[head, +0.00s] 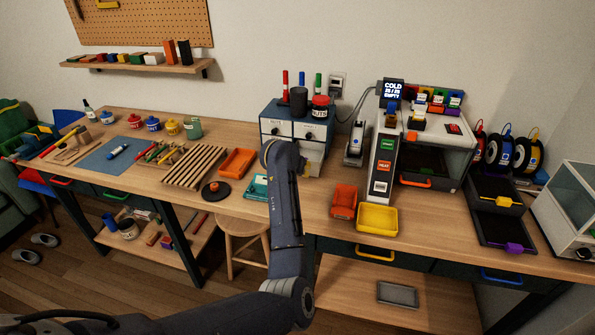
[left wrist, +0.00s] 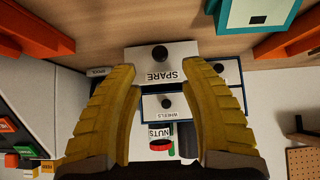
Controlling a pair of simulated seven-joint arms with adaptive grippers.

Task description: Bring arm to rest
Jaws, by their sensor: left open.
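My left arm comes in from the bottom left of the head view and rises in front of the small drawer cabinet (head: 293,129). Its fingers are hidden behind the wrist there. In the left wrist view my left gripper (left wrist: 160,68) is open, with its yellow fingers wide apart and nothing between them. The white SPARE drawer front (left wrist: 160,66) with a dark knob lies ahead, upside down in this view. Whether the fingers touch it cannot be told. My right gripper is not in view.
An orange tray (head: 237,163) and a teal box (head: 256,187) are left of the arm. An orange bin (head: 344,201) and a yellow bin (head: 377,219) are right of it. The printer (head: 437,150) stands farther right. A stool (head: 243,229) is below the table.

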